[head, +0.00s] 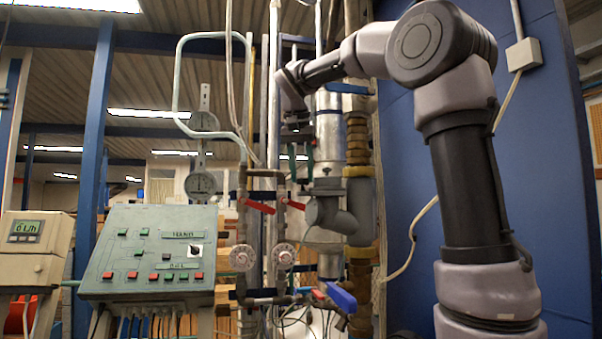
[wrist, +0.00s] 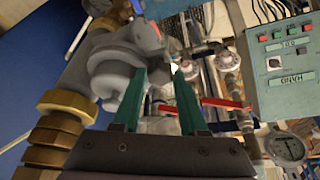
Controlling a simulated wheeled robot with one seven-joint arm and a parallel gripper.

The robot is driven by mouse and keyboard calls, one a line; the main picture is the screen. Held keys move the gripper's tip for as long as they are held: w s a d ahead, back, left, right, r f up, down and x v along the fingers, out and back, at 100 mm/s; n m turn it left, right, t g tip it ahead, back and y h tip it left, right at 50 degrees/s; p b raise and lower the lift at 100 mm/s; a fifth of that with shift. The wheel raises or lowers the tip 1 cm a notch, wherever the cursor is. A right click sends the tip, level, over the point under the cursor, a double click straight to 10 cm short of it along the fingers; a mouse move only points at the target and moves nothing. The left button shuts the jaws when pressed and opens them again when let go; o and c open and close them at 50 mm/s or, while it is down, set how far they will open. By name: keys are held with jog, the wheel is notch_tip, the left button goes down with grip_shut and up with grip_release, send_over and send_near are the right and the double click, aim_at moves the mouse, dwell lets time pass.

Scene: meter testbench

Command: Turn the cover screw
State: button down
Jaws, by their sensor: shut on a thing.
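My gripper (head: 301,178) points down beside the grey meter body (head: 325,212), which sits on the vertical pipe in the head view. In the wrist view, my gripper (wrist: 160,70) has its two green fingers on either side of a narrow gap, with the tips close to the grey meter body (wrist: 112,68). The gripper is shut on what seems to be the cover screw. The screw is too small and too hidden by the fingertips to make out clearly, and its turn angle cannot be told.
Red valve handles (head: 258,206), white dial meters (head: 242,258) and a blue handle (head: 341,296) stand close below. A control panel (head: 150,290) is at the left. A brass fitting (wrist: 65,105) lies left in the wrist view. A blue wall panel (head: 405,170) stands at the right.

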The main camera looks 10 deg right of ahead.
jog(key=shift+n+y, duration=0.3)
jog(key=shift+n, duration=0.3)
jog(key=shift+c, duration=2.2)
grip_release()
jog(key=shift+d+r, duration=0.1)
